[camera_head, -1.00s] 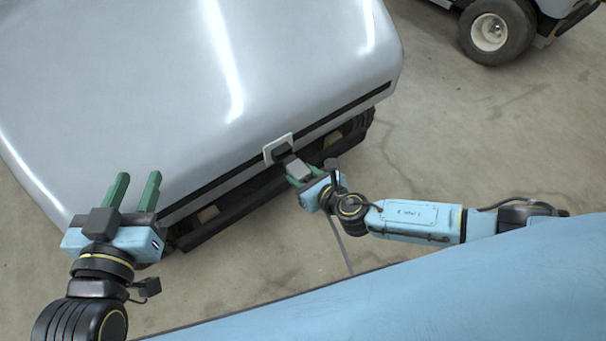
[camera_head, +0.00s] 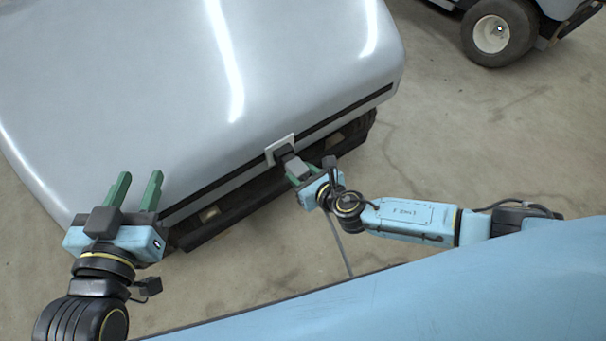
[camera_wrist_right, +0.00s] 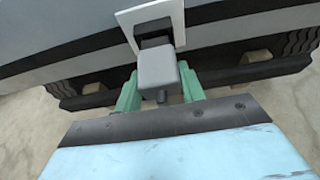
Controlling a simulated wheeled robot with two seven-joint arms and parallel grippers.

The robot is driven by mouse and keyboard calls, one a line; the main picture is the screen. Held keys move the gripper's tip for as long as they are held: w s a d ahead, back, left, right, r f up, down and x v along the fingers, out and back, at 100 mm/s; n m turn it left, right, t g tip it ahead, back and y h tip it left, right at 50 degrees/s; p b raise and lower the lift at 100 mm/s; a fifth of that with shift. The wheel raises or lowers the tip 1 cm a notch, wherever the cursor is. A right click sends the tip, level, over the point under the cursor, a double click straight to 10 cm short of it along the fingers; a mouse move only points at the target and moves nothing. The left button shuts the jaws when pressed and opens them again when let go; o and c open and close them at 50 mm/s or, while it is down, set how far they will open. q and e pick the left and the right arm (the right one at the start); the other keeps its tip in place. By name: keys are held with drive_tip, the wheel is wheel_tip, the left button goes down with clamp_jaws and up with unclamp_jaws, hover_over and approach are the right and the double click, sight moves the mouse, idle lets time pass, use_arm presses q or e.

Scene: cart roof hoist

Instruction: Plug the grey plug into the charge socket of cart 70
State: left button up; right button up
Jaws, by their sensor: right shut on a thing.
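The grey plug (camera_head: 297,167) is held in my right gripper (camera_head: 302,172), whose green fingers are shut on it. In the right wrist view the plug (camera_wrist_right: 158,70) sits between the green fingers (camera_wrist_right: 160,90), in line with the dark opening of the white-framed charge socket (camera_wrist_right: 150,20). The socket (camera_head: 279,147) is on the end face of the silver-grey cart (camera_head: 150,90). The plug's front end meets the socket's dark opening; how deep it sits is hidden. My left gripper (camera_head: 138,192) is open and empty, close to the cart's near left edge. No cart number is readable.
A dark bumper (camera_head: 235,212) runs along the cart's lower end. A cable (camera_head: 342,250) hangs below my right gripper. Another vehicle's wheel (camera_head: 491,33) shows at the top right.

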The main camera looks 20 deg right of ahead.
sight(303, 173)
drive_tip(key=shift+w+a, duration=0.2)
drive_tip(key=shift+w, duration=0.35)
drive_tip(key=shift+w+a, duration=0.2)
drive_tip(key=shift+w, duration=0.3)
drive_tip(key=o, duration=1.4)
use_arm(q)
drive_tip(key=shift+f, duration=0.1)
